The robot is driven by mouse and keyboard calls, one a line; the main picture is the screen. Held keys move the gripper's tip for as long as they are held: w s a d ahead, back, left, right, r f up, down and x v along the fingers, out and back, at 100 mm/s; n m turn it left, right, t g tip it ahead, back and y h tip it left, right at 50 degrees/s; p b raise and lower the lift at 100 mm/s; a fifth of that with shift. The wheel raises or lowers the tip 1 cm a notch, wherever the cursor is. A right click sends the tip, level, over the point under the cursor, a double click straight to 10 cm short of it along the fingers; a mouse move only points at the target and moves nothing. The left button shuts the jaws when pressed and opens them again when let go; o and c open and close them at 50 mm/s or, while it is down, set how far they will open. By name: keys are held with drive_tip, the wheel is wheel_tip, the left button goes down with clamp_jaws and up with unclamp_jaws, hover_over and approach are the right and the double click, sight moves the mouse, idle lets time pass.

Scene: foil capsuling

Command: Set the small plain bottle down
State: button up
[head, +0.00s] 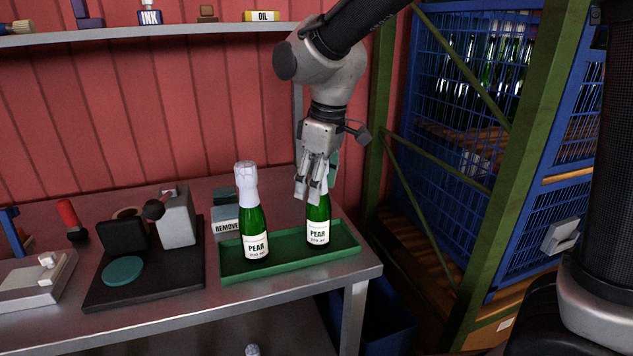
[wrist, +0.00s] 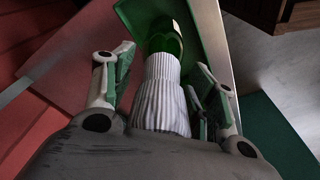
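Two small green bottles with white "PEAR" labels stand upright in a green tray (head: 290,268) on the bench. The left bottle (head: 254,228) has a white foil-covered neck and is clear of my gripper. The right bottle (head: 318,226) is below my gripper (head: 314,190), its base appearing to rest in the tray. In the wrist view, its pleated white neck (wrist: 163,95) lies between the fingers of my gripper (wrist: 163,90). The fingers look spread, with a visible gap on the left; contact on the right is unclear. The fingers hide most of its neck in the head view.
A "REMOVE" box (head: 226,222) stands behind the tray. A black board (head: 150,278) with a grey device and a teal disc (head: 123,270) lies to the left. A blue wire cage (head: 465,110) with bottles stands at the right. A shelf (head: 200,32) runs above.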

drive_tip(key=r, duration=0.4)
drive_tip(key=d+r, duration=0.1)
drive_tip(key=r, duration=0.3)
drive_tip(key=s+r, duration=0.1)
drive_tip(key=r, duration=0.3)
drive_tip(key=shift+d+r, duration=0.1)
drive_tip(key=shift+d, duration=0.2)
drive_tip(key=s+d+m+t, duration=0.1)
drive_tip(key=d+m, duration=0.1)
drive_tip(key=d, duration=0.6)
drive_tip(key=s+d+m, duration=0.2)
drive_tip(key=d+m, duration=0.1)
drive_tip(key=d, duration=0.5)
drive_tip(key=s+d+f+m+t, duration=0.1)
drive_tip(key=s+d+f+m, duration=0.2)
drive_tip(key=s+d, duration=0.3)
drive_tip(key=s+d+f+m+t+h, duration=0.1)
drive_tip(key=s+d+f+m, duration=0.2)
drive_tip(key=s+d, duration=0.3)
drive_tip(key=d+m, duration=0.1)
drive_tip(key=d, duration=0.2)
drive_tip(key=shift+s+d+f+t+h, duration=0.2)
drive_tip(key=shift+s+d+t+h, duration=0.1)
drive_tip(key=shift+d, duration=0.05)
